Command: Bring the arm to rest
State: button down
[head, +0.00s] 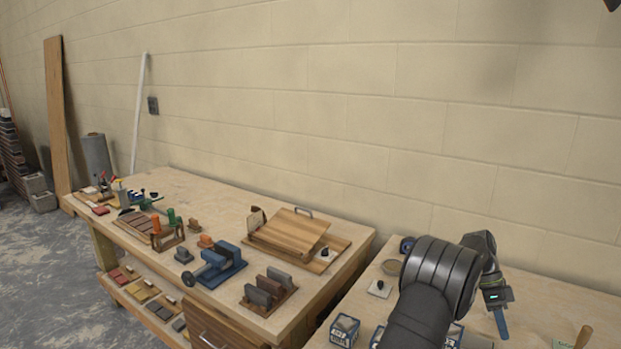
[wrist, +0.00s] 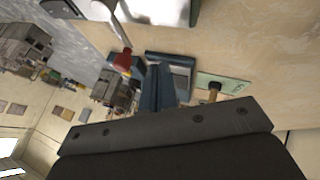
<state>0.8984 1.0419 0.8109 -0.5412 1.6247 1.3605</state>
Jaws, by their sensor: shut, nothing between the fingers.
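My gripper (head: 502,326) hangs over the right-hand bench in the head view, its blue fingers pointing down and together. It holds nothing that I can see. My dark arm fills the lower right of that view and hides part of this bench. In the wrist view the blue fingers (wrist: 157,88) show above the dark gripper body, with the bench top beyond them. I cannot tell from these views how high the fingertips are above the bench.
Blue-and-white boxes (head: 344,331) stand left of my arm, near a white plate with a dark knob (head: 379,288). A wooden-handled item (head: 583,337) stands at the lower right. The left bench (head: 345,262) carries a wooden board (head: 290,234) and several tools. A block wall (head: 450,130) rises behind.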

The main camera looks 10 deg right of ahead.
jog(key=n, duration=0.1)
jog(key=n+h, duration=0.1)
jog(key=shift+w+a+n+t+h, duration=0.15)
jog(key=shift+a+n+t+h, duration=0.15)
jog(key=shift+n, duration=0.1)
jog(key=n, duration=0.1)
jog(key=a+n+t+h, duration=0.1)
jog(key=shift+w+n+h, duration=0.3)
jog(key=shift+w+n, duration=0.1)
jog(key=n, duration=0.1)
jog(key=a+n+t+h, duration=0.1)
jog(key=n, duration=0.1)
jog(key=shift+w+a+f, duration=0.1)
jog(key=shift+w+a, duration=0.1)
jog(key=shift+w, duration=0.2)
jog(key=n+t, duration=0.1)
jog(key=w+a+n+h, duration=0.1)
jog(key=n, duration=0.1)
jog(key=n+t, duration=0.1)
jog(key=shift+w+a+t+h, duration=0.25)
jog(key=shift+a+t+h, duration=0.05)
jog(key=shift+a, duration=0.1)
jog(key=shift+w+a+n, duration=0.15)
jog(key=shift+w+a, duration=0.3)
jog(key=shift+w, duration=0.2)
jog(key=shift+w+a+n, duration=0.15)
jog(key=shift+w+a, duration=0.3)
jog(key=shift+w, duration=0.2)
